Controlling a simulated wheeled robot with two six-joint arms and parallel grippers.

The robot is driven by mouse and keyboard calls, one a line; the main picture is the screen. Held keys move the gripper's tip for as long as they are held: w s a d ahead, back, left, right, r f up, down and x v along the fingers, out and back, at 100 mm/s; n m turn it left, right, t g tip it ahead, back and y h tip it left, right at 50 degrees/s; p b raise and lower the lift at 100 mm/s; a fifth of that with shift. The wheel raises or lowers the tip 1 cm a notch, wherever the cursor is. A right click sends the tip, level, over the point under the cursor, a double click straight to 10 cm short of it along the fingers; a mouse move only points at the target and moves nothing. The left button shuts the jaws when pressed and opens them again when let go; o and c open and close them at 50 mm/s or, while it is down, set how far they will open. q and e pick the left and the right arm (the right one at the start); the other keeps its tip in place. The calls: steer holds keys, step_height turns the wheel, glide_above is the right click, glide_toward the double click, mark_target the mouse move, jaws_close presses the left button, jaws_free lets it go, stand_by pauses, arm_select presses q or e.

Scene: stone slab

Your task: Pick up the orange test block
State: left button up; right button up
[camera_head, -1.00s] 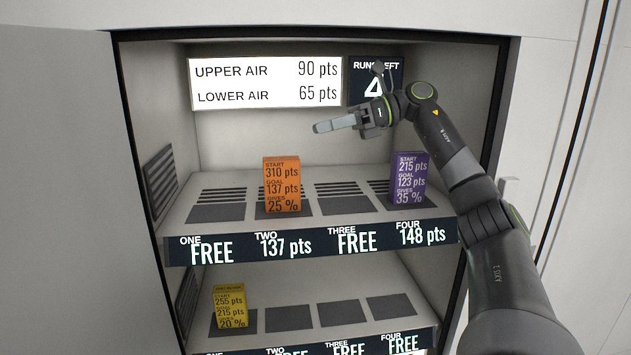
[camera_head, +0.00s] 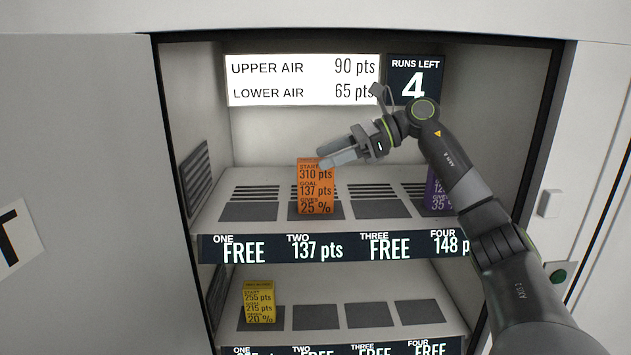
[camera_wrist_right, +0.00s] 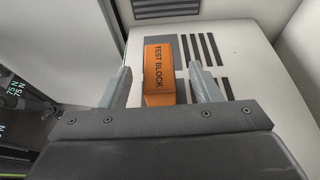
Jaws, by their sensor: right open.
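The orange test block (camera_head: 315,188) stands upright on the upper shelf at slot two, its front reading 310 pts, 137 pts and 25 %. My right gripper (camera_head: 335,155) is open and empty, with its fingertips at the block's top edge in the head view. In the right wrist view the block (camera_wrist_right: 159,72) shows its "TEST BLOCK" top between the two open fingers (camera_wrist_right: 162,85), with gaps on both sides. My left gripper is not in view.
A purple block (camera_head: 436,195) stands at slot four, partly behind my right arm. A yellow block (camera_head: 259,302) stands on the lower shelf at slot one. Upper slots one (camera_head: 249,211) and three (camera_head: 379,209) are bare. The cabinet's side wall and vent (camera_head: 194,180) are left.

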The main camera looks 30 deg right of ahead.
mark_target(307, 160)
steer(key=shift+w+a+f+p, duration=0.1)
steer(key=shift+w+a+p, duration=0.15)
steer(key=shift+a+p, duration=0.25)
steer(key=p+x, duration=0.1)
steer(key=x, duration=0.2)
steer(key=shift+a+p, duration=0.25)
steer(key=shift+p, duration=0.1)
steer(key=shift+w+a+f, duration=0.25)
steer(key=shift+a+f, duration=0.05)
steer(key=shift+c, duration=1.1)
steer(key=c, duration=1)
jaws_close()
steer(key=shift+r, duration=0.15)
